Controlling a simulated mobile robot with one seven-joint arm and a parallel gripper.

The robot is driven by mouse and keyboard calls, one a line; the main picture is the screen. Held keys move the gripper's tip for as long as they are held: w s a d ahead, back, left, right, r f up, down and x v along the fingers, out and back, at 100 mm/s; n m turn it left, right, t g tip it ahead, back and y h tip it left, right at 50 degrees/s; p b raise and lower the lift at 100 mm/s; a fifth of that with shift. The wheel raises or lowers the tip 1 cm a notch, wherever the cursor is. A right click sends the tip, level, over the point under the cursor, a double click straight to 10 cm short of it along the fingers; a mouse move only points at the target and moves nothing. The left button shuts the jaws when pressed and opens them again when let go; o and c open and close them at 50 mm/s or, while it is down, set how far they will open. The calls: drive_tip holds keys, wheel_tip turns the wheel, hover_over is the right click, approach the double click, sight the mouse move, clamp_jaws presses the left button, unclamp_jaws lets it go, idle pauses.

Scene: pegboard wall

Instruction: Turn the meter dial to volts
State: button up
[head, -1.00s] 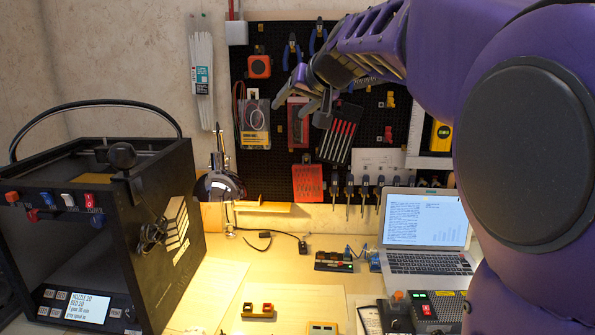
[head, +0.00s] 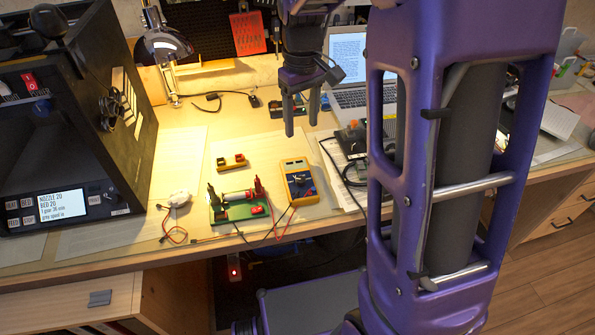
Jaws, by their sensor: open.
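A yellow multimeter (head: 299,181) lies on the workbench near its front edge, with a pale display at its far end and a dial (head: 300,179) on a blue face. The dial is too small to read its setting. A dark lead runs from the meter's near end toward a green board. My gripper (head: 301,116) is open and empty, fingers pointing down. It is above the bench, beyond the meter in the picture and clear of it.
The green board (head: 238,207) with red and dark clips sits left of the meter. A small yellow holder (head: 231,161) is behind it. A lamp (head: 163,45), a black printer (head: 70,120) and a laptop (head: 348,70) stand around. Cables and a dark box lie to the right.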

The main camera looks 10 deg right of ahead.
sight(301, 179)
wheel_tip(301, 179, down, 17)
drive_tip(key=b, duration=0.3)
drive_tip(key=shift+c, duration=0.4)
clamp_jaws()
